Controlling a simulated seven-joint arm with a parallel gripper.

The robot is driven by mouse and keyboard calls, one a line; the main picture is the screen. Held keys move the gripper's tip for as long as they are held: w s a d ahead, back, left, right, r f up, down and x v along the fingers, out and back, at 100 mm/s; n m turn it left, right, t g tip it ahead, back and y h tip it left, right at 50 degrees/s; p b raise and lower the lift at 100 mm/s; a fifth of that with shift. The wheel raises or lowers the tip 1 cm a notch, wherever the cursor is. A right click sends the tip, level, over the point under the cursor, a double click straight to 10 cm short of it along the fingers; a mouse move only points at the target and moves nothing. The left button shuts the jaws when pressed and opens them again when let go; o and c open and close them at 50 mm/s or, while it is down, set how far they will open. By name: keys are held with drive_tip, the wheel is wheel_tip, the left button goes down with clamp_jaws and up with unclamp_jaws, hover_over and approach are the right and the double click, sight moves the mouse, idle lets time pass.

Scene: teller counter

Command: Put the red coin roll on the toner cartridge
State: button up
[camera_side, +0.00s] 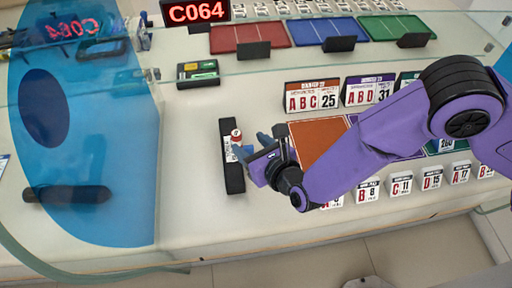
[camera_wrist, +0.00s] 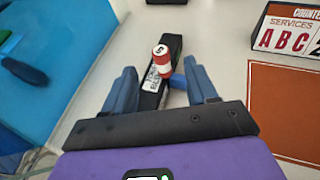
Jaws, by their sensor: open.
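The red coin roll (camera_wrist: 161,60), red and white with a 5 on its end, appears to stand upright on the long black toner cartridge (camera_wrist: 172,44), which has a white label. In the side view the roll (camera_side: 237,136) shows near the middle of the cartridge (camera_side: 235,184), which lies on the counter. My gripper (camera_wrist: 158,66) is open, its blue fingers apart on either side of the roll and touching nothing that I can see. In the side view my gripper (camera_side: 259,140) is at the cartridge's right. Its finger hides part of the cartridge.
A small blue cylinder (camera_wrist: 178,81) lies right of the cartridge. A blue transparent screen (camera_side: 110,140) is at left. Counter between screen and cartridge is clear.

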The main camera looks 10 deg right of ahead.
drive_tip(key=shift+v, duration=0.9)
drive_tip(key=shift+d, duration=0.1)
drive_tip(key=d+r+m+g+h, duration=0.2)
drive_tip(key=d+r+m+h, duration=0.35)
drive_tip(key=d, duration=0.65)
drive_tip(key=d+r+m+g+h, duration=0.1)
drive_tip(key=d+r+m+h, duration=0.1)
drive_tip(key=d+r+m, duration=0.65)
drive_tip(key=s+d+m+g+y, duration=0.3)
drive_tip(key=s+d+m+g, duration=0.6)
drive_tip(key=s+d, duration=1.2)
drive_tip(key=s+m, duration=0.1)
drive_tip(key=m, duration=0.3)
drive_tip(key=shift+s+d+r+m, duration=0.2)
drive_tip(key=shift+s+m, duration=0.05)
drive_tip(key=shift+m, duration=0.15)
